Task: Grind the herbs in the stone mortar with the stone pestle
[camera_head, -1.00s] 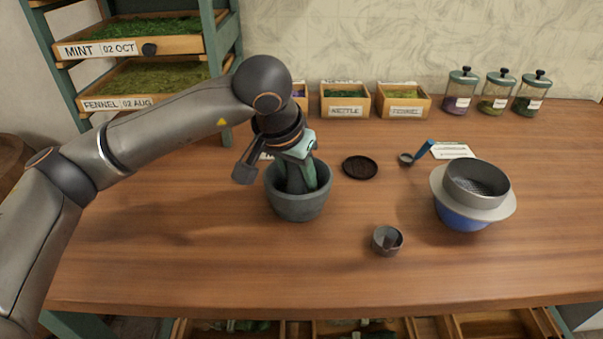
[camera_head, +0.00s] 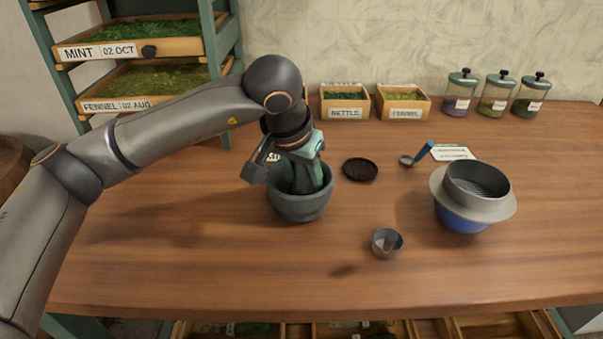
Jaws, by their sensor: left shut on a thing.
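The dark grey stone mortar (camera_head: 300,206) stands upright on the wooden table, left of centre. My left gripper (camera_head: 303,170) reaches down over the mortar's mouth, its fingers inside the rim. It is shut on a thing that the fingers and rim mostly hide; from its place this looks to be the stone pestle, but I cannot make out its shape. The herbs inside the mortar are hidden. My right gripper is not in view.
Right of the mortar lie a dark round lid (camera_head: 360,169), a small metal cup (camera_head: 387,243), a blue-handled scoop (camera_head: 420,154) and a sieve (camera_head: 477,181) on a blue bowl (camera_head: 463,217). Herb boxes (camera_head: 345,104) and jars (camera_head: 497,92) line the back. The table's front is mostly clear.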

